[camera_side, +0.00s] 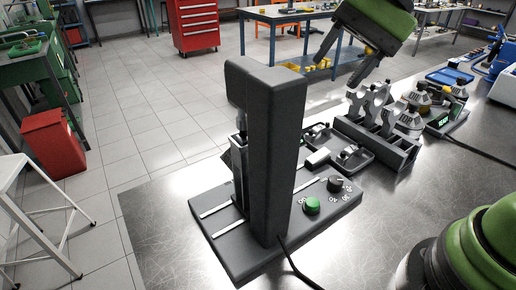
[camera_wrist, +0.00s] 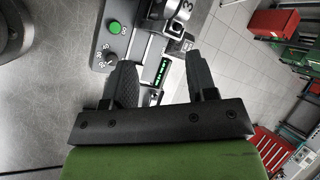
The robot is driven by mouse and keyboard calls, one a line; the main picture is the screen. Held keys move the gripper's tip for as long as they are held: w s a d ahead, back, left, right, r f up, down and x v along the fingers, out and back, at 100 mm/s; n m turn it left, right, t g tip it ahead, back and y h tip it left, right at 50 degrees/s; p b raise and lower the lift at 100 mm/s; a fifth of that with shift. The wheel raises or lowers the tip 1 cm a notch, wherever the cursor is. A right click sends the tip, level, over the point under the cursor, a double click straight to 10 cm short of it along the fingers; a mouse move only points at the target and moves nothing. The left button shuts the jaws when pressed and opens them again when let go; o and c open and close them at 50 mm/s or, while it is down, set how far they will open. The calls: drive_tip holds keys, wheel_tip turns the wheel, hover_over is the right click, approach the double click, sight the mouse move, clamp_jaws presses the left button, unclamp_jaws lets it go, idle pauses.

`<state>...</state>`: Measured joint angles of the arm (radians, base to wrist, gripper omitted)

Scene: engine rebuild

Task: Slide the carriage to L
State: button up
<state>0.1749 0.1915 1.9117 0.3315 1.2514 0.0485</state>
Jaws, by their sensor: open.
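A dark grey bench machine with a tall column (camera_side: 262,150) stands on the metal table. Its flat base (camera_side: 240,245) carries light metal rails, a green button (camera_side: 312,205) and a black knob (camera_side: 335,184) with markings. The column hides part of the mechanism behind it, and I cannot clearly make out the carriage or an L mark. The wrist view shows the button (camera_wrist: 115,27), the knob and a metal block near a "3" at the top. My gripper (camera_wrist: 160,68) is open and empty; in the side view (camera_side: 344,58) it is above and behind the machine, apart from it.
A dark rack with grey metal parts (camera_side: 378,110) stands right of the machine, with a small tray (camera_side: 340,150) between. A blue tray (camera_side: 449,76) lies further back. A black cable crosses the table front.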

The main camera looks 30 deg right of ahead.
drive_tip(key=w+d+f+m+y, duration=0.25)
drive_tip(key=w+f+m, duration=0.2)
drive_tip(key=f, duration=0.45)
drive_tip(key=w+d+f+m+y, duration=0.1)
drive_tip(key=w+f+m+y, duration=0.4)
drive_tip(key=f, duration=0.4)
drive_tip(key=shift+n+h, duration=0.35)
drive_tip(key=x, duration=0.3)
drive_tip(key=w+x, duration=0.1)
drive_tip(key=x, duration=0.6)
drive_tip(key=shift+w+a+r, duration=0.15)
drive_tip(key=shift+w+r, duration=0.1)
clamp_jaws()
drive_tip(key=shift+a, duration=0.1)
